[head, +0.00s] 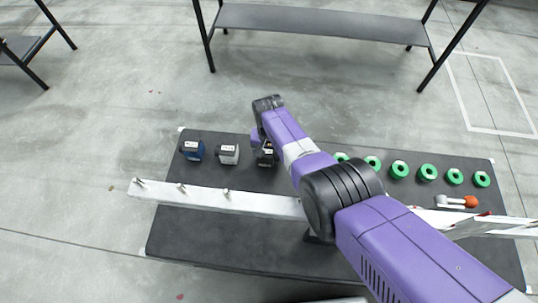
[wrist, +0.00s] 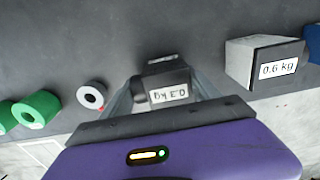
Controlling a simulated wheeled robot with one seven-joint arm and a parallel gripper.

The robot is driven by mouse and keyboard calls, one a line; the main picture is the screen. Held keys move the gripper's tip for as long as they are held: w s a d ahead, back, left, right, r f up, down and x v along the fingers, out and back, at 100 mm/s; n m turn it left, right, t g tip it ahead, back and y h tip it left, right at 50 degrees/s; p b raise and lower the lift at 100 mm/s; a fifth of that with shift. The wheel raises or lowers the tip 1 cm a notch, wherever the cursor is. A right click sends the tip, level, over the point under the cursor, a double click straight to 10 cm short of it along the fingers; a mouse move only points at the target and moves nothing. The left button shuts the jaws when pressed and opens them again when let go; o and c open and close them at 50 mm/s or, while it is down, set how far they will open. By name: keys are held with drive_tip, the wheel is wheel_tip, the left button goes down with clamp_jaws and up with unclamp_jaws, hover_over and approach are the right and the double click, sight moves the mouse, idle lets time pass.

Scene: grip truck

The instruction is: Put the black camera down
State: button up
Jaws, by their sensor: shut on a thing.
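No thing with a clear camera shape shows. My gripper (wrist: 165,80) has its two fingers on either side of a small dark box (wrist: 168,92) with a white label that looks like 0.3 kg, upside down in the wrist view. It is shut on this box. In the head view the dark box (head: 266,159) is at the black mat (head: 210,225), partly hidden by my gripper (head: 265,138). I cannot tell whether its underside touches the mat.
Left of it stand a grey box (head: 227,154), labelled 0.6 kg in the wrist view (wrist: 258,64), and a dark blue box (head: 192,150). Several green rolls (head: 399,169) line the right. A pale beam with pegs (head: 230,199) crosses in front. A rack (head: 320,22) stands behind.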

sight(269, 152)
drive_tip(key=shift+r, duration=0.1)
drive_tip(key=shift+f+b, duration=0.3)
drive_tip(key=o, duration=1)
drive_tip(key=shift+c, duration=0.2)
drive_tip(key=shift+r, duration=0.2)
wheel_tip(269, 152, up, 12)
drive_tip(key=p, duration=0.5)
drive_tip(key=shift+r, duration=0.1)
